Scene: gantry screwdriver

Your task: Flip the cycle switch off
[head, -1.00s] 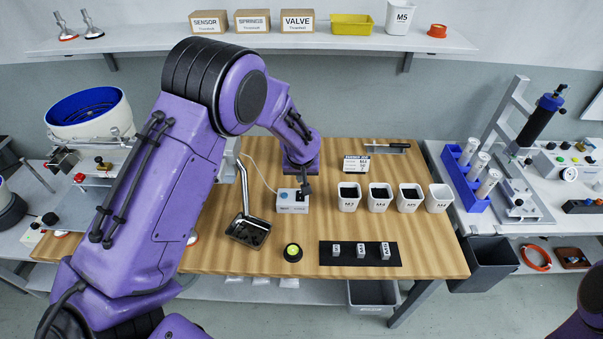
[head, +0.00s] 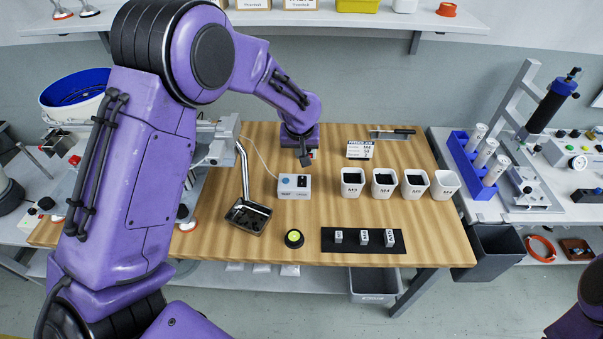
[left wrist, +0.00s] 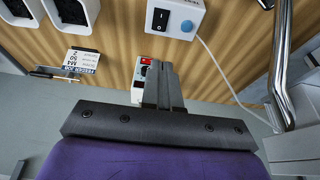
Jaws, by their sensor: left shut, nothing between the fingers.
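A small white box (head: 288,187) with a black rocker switch (head: 302,181) sits on the wooden table. The left wrist view shows the box (left wrist: 186,8) at the top, with the black rocker (left wrist: 160,20) and a blue knob (left wrist: 186,26). I cannot tell which way the rocker is set, nor read a cycle label. My left gripper (head: 306,160) is shut and empty, pointing down just behind the box, apart from the rocker. Its fingers (left wrist: 160,68) also show in the left wrist view. They partly hide a second white box with a red part (left wrist: 142,72). My right gripper is out of view.
White bins (head: 352,182) stand in a row right of the box. A metal tube with a black tray (head: 248,216) is at left. A round black button with a yellow-green top (head: 294,239) and a black mat (head: 335,247) lie in front. Bare wood surrounds the box.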

